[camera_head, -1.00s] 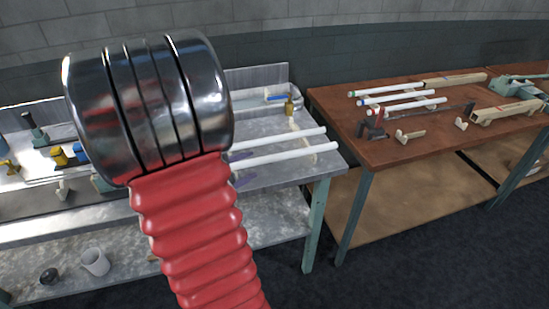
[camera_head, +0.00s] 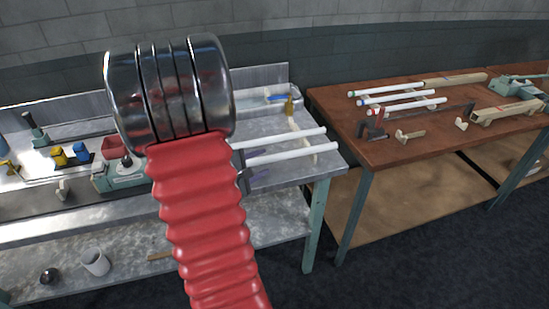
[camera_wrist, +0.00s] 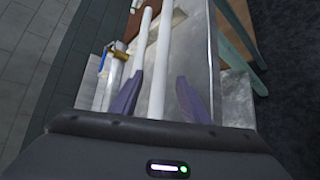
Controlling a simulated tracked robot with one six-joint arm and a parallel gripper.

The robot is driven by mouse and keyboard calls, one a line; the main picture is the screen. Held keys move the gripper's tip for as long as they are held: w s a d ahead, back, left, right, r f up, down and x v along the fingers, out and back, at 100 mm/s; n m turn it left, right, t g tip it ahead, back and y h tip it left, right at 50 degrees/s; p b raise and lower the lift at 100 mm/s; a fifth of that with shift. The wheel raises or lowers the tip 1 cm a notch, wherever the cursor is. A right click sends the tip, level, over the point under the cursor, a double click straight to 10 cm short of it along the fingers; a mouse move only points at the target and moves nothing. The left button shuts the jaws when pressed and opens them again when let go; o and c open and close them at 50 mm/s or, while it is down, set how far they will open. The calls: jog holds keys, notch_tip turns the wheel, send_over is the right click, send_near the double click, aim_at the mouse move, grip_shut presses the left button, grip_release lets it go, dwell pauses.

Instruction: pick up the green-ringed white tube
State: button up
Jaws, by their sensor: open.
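The green-ringed white tube (camera_head: 385,89) lies on the brown table in the head view, the farthest of three parallel tubes, its green ring at the left end. My gripper (camera_wrist: 160,76) is open, with two purple fingers. It is over the metal bench, away from that tube. In the wrist view, one plain-looking white tube (camera_wrist: 164,40) runs between the fingers in the picture, without visible contact on both sides. A second white tube (camera_wrist: 140,42) lies to its left. In the head view, my arm hides the left ends of these two bench tubes.
Blue-ringed (camera_head: 400,103) and red-ringed (camera_head: 395,110) tubes lie close beside the green-ringed one. A dark clamp-like tool (camera_head: 375,128) and wooden pieces (camera_head: 510,112) lie nearby on the brown table (camera_head: 430,145). A narrow gap separates it from the metal bench (camera_head: 275,178).

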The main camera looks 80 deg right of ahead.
aim_at(275, 158)
jog(key=shift+x, duration=1.25)
jog(key=shift+a, duration=0.1)
jog(key=shift+c, duration=0.5)
grip_shut()
